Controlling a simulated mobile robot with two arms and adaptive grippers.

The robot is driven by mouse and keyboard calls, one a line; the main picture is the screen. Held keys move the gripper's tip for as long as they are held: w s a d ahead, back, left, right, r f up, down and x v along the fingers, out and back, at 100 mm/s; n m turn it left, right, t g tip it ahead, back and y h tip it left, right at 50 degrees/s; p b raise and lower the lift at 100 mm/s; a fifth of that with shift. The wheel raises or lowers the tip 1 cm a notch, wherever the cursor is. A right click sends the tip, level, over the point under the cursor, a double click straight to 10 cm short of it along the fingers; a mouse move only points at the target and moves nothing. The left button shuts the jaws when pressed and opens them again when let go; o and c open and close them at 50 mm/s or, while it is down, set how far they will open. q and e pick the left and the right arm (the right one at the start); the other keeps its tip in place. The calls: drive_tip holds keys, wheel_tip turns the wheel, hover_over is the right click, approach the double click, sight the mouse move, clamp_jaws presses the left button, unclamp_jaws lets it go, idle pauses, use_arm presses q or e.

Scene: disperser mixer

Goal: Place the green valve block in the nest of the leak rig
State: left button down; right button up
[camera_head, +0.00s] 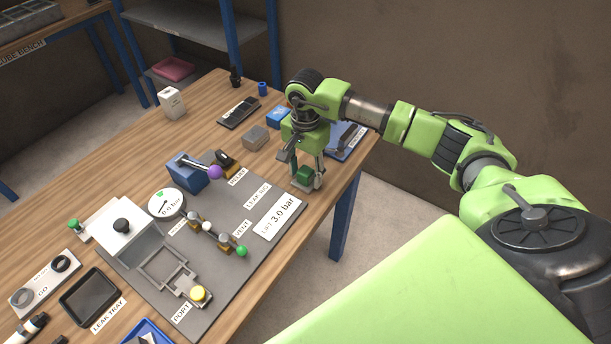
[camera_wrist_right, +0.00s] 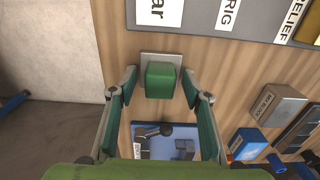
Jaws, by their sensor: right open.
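The green valve block (camera_head: 304,174) sits near the table's right edge, and in the right wrist view the green block (camera_wrist_right: 160,80) rests on a small light grey plate (camera_wrist_right: 147,57). My right gripper (camera_head: 307,166) is above it, fingers pointing down. In the right wrist view my right gripper (camera_wrist_right: 160,88) is open, with a finger on each side of the block and visible gaps between. The leak rig (camera_head: 224,207) is a grey board to the left. A grey open frame (camera_head: 146,276) on it looks like the nest and is empty. My left gripper is not in view.
The rig carries a gauge (camera_head: 166,204), a blue block with a purple-knobbed lever (camera_head: 187,180), valves with a green knob (camera_head: 241,251) and a yellow port knob (camera_head: 198,294). A blue tray (camera_wrist_right: 162,142) and a grey box (camera_wrist_right: 278,105) stand near the block. A black leak tray (camera_head: 90,297) is front left.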

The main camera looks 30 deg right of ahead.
clamp_jaws()
drive_tip(key=shift+r, duration=0.15)
